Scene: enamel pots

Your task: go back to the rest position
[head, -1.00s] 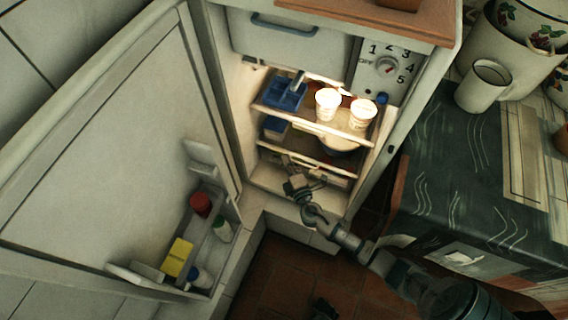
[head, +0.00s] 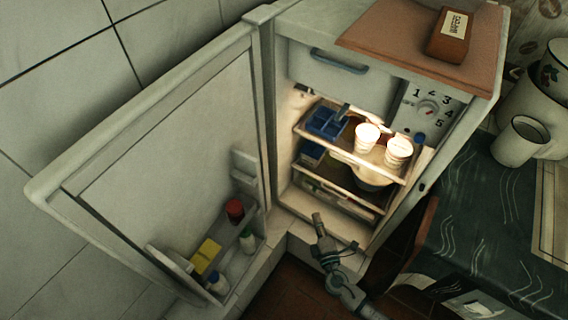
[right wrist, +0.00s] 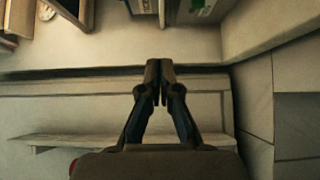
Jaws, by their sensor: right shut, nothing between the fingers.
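My right gripper (head: 318,222) is in front of the lower opening of the fridge (head: 345,85), with its arm coming in from the bottom. In the right wrist view its two fingers (right wrist: 160,70) are together with nothing between them. They point towards the pale lower front of the fridge. My left gripper does not show in the head view.
The fridge door (head: 165,150) stands wide open to the left, with a red-lidded jar (head: 235,210) and a yellow box (head: 206,255) in its rack. Two white cups (head: 398,151) and a blue container (head: 327,121) stand on the upper shelf. A dark-topped counter (head: 490,215) is at the right.

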